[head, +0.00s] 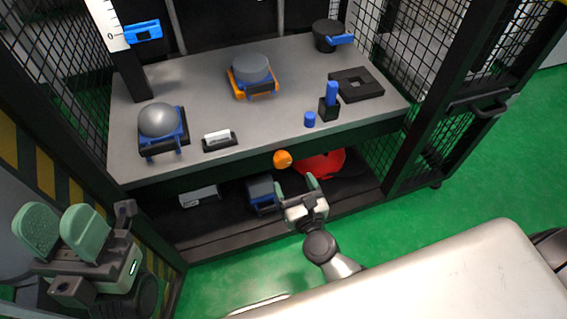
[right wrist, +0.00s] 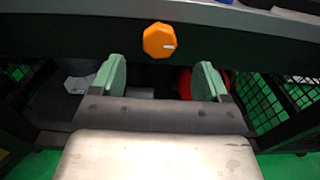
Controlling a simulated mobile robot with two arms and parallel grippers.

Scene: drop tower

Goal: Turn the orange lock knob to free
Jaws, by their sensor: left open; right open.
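The orange lock knob (head: 282,159) is on the dark front rail under the grey table top. It also shows in the right wrist view (right wrist: 159,40), faceted, with a small pale mark at its right side. My right gripper (head: 297,184) is open and empty, just below and in front of the knob in the head view. In the right wrist view its green fingertips (right wrist: 159,74) stand apart, with the knob above and between them, not touching. My left gripper (head: 62,232) is open and empty at the lower left, far from the knob.
The grey table (head: 195,88) holds a silver dome in a blue cradle (head: 160,122), a grey disc on an orange base (head: 250,70), a small blue cylinder (head: 310,119) and a black block with a blue peg (head: 329,103). A red object (head: 322,163) lies below. An open mesh door (head: 455,90) stands right.

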